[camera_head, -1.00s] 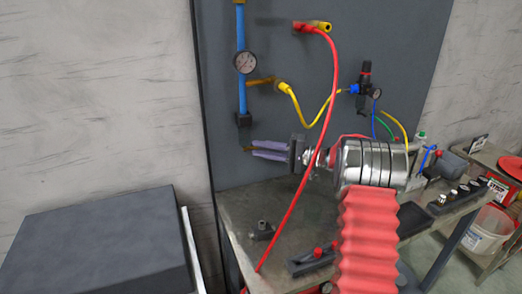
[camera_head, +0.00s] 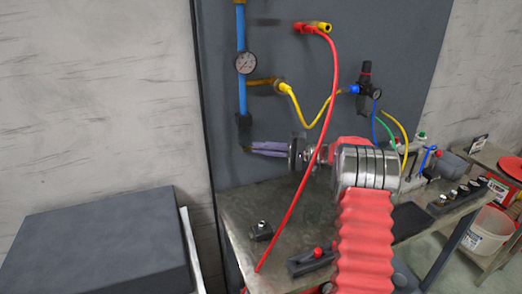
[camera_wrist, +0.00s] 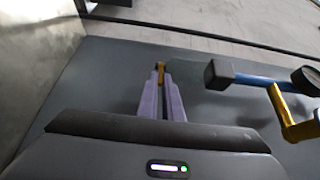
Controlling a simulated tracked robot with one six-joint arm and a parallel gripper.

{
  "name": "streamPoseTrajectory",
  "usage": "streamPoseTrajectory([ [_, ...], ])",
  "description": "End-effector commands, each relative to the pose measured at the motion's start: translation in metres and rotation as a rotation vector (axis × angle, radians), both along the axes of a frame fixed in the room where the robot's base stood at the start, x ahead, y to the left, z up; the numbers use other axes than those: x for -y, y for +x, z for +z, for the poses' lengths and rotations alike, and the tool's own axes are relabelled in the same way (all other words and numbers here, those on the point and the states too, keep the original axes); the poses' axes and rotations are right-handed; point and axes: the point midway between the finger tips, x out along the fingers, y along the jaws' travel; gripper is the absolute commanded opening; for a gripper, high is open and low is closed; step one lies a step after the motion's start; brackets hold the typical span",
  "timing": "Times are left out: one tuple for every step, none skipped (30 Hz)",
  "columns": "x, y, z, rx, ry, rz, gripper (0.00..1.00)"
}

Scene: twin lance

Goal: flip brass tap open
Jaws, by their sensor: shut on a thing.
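A small brass piece, which looks like the tap's lever (camera_wrist: 161,74), sits at the tips of my gripper's two pale purple fingers in the wrist view. My gripper (camera_head: 253,148) is shut on it, just below the dark fitting (camera_head: 244,128) at the lower end of the blue pipe (camera_head: 242,90). The fitting also shows in the wrist view, right of the fingers. The fingers lie nearly level in the head view. They cover much of the brass piece, so the lever's angle is hard to tell.
A pressure gauge (camera_head: 246,63) and a brass branch (camera_head: 262,80) sit above on the dark panel. A red hose (camera_head: 333,100) hangs in front of my arm. The metal bench (camera_head: 235,205) below carries small dark blocks. A dark box (camera_head: 100,240) stands at lower left.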

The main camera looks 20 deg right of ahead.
Motion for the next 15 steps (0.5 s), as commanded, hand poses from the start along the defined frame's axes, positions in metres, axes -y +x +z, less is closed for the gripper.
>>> streamPoseTrajectory([
  [0.0008, 0.0020, -0.0025, -0.003, -0.001, 0.014, 0.00],
  [0.0009, 0.0024, -0.0029, -0.004, 0.000, 0.024, 0.00],
  [0.0013, 0.0032, -0.0031, -0.003, -0.002, 0.036, 0.00],
  [0.0013, 0.0038, -0.0029, -0.003, -0.002, 0.045, 0.00],
  [0.0015, 0.0042, -0.0027, -0.003, -0.001, 0.055, 0.00],
  [0.0018, 0.0050, -0.0031, -0.003, 0.000, 0.066, 0.00],
  [0.0020, 0.0058, -0.0028, -0.003, -0.001, 0.074, 0.00],
  [0.0020, 0.0063, -0.0026, -0.003, -0.001, 0.083, 0.00],
  [0.0022, 0.0069, -0.0026, -0.003, -0.001, 0.095, 0.00],
  [0.0024, 0.0074, -0.0031, -0.003, 0.000, 0.104, 0.00],
  [0.0025, 0.0080, -0.0029, -0.004, -0.001, 0.112, 0.00],
  [0.0026, 0.0083, -0.0029, -0.003, -0.002, 0.123, 0.00],
  [0.0026, 0.0086, -0.0029, -0.003, -0.002, 0.131, 0.00],
  [0.0028, 0.0090, -0.0032, -0.004, -0.001, 0.138, 0.00],
  [0.0028, 0.0093, -0.0032, -0.005, -0.002, 0.145, 0.00],
])
